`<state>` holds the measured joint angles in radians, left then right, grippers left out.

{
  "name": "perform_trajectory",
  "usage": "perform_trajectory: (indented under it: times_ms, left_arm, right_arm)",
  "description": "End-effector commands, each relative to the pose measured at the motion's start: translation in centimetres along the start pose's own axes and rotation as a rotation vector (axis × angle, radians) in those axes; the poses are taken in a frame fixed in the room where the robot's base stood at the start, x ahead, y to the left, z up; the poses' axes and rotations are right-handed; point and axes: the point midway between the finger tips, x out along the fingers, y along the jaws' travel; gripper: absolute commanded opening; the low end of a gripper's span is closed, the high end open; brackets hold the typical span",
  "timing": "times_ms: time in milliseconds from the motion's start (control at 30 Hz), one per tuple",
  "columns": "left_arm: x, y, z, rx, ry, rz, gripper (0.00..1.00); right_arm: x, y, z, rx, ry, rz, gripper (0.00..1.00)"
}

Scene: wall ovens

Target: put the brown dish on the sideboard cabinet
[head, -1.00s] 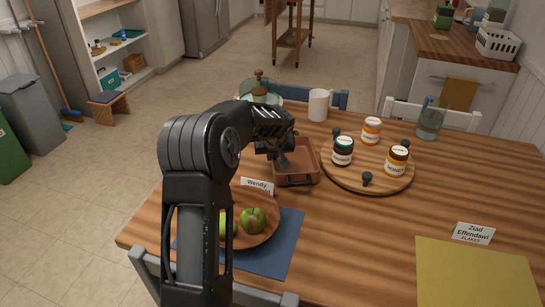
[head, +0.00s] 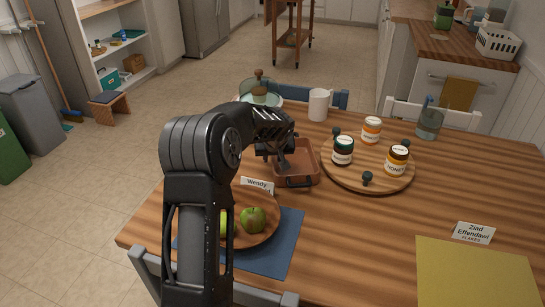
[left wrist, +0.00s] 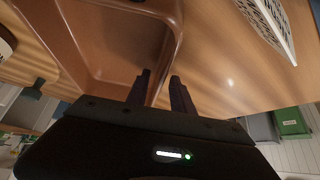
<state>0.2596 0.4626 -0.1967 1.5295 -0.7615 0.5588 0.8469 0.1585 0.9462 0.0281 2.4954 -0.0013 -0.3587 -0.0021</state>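The brown dish (head: 303,164) is a rectangular, open tray with a small dark handle on its near side. It stands on the wooden table, left of the round board. My left gripper (head: 283,160) is at its left side, with fingers pointing down. In the left wrist view, the dish (left wrist: 110,45) fills the upper left, and its side wall runs between the two close-set fingers of the gripper (left wrist: 160,80). The gripper appears shut on this wall. The dish seems to rest on the table. I cannot identify the sideboard cabinet for certain. My right gripper is not in view.
A round board (head: 368,182) with several jars stands right of the dish. A white mug (head: 319,104) and a glass-lidded pot (head: 259,91) are behind it. A name card (head: 257,186) and a plate of apples (head: 268,232) are in front. The table's right middle is clear.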

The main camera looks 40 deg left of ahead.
Motion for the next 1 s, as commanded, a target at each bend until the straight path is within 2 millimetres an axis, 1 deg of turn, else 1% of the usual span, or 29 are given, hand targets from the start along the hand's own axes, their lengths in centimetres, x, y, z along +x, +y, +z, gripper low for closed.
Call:
perform_trajectory:
  times_ms: [100, 167, 267, 367, 600, 733, 833, 1000]
  left_arm:
    - [-0.3, 0.0, -0.2, 0.0, 0.0, 0.0, 0.28]
    - [-0.6, 0.1, -0.2, 0.0, 0.001, 0.001, 0.28]
    - [-1.9, 0.1, -0.2, 0.0, 0.003, 0.002, 0.28]
    - [-3.7, 0.1, -0.2, 0.0, 0.004, 0.003, 0.28]
    - [-8.8, 0.1, -0.2, 0.0, 0.004, 0.004, 0.28]
    - [-10.9, 0.1, -0.2, -0.001, 0.002, 0.002, 0.28]
    - [-11.8, 0.0, -0.2, -0.001, 0.001, 0.001, 0.28]
    - [-12.2, 0.0, -0.1, 0.0, 0.0, 0.0, 0.28]
  right_arm:
    - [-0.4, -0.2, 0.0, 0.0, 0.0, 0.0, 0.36]
    - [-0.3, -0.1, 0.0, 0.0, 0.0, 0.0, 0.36]
    - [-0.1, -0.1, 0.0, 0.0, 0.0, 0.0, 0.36]
    - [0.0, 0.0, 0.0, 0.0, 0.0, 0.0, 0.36]
    - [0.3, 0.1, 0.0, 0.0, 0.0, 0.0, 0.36]
    - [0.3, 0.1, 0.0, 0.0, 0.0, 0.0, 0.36]
    - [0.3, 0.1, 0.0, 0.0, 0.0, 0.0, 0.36]
    - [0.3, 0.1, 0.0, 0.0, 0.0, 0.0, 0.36]
